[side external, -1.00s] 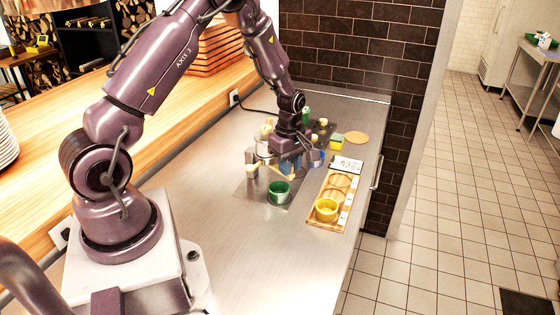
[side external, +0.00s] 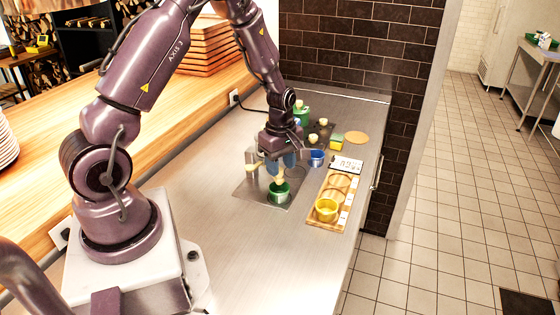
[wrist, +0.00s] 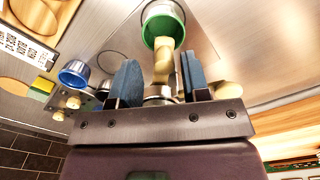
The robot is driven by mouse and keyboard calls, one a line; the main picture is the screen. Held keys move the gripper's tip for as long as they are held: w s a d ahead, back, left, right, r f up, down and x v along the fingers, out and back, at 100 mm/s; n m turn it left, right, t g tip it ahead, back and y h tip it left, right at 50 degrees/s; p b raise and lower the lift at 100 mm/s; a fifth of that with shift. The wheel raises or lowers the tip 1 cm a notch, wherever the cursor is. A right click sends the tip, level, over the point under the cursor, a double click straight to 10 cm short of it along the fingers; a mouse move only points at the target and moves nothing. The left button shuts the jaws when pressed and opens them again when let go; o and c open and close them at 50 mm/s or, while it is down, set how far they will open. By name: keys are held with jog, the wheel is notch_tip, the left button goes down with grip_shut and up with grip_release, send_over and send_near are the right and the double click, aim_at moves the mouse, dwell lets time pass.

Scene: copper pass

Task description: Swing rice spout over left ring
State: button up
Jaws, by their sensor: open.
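The cream spout (side external: 279,181) reaches toward the green-rimmed cup (side external: 280,194) on the metal plate (side external: 247,194). In the wrist view the spout (wrist: 164,60) runs between my fingers, and its tip overlaps the near rim of the green-rimmed cup (wrist: 163,30). My gripper (side external: 282,163) is open, with one blue finger on each side of the spout; whether either finger touches it I cannot tell. A thin dark ring (wrist: 99,61) is drawn on the plate beside the cup in the wrist view, and it looks empty. My gripper hides the spout's base in the side view.
A blue cup (side external: 317,158) stands right of my gripper. A wooden tray (side external: 341,184) holds a yellow cup (side external: 327,211) near the counter's right edge. A sponge (side external: 337,139), wooden disc (side external: 357,138) and green pot (side external: 302,114) stand behind. The near counter is clear.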

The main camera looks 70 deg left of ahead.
jog(key=shift+r, duration=2.3)
jog(key=shift+s+d+m, duration=0.1)
jog(key=shift+m, duration=0.5)
jog(key=s+d+r+m+t, duration=0.2)
jog(key=s+d+r+m, duration=0.5)
jog(key=r+m, duration=0.3)
jog(key=s+d+r+m+t, duration=0.3)
jog(key=s+d+r+m, duration=0.4)
jog(key=d+r+m, duration=0.2)
notch_tip(320, 180, up, 3)
jog(key=shift+s+f+m+t, duration=0.2)
jog(key=shift+s+m+t, duration=0.1)
jog(key=shift+m, duration=0.1)
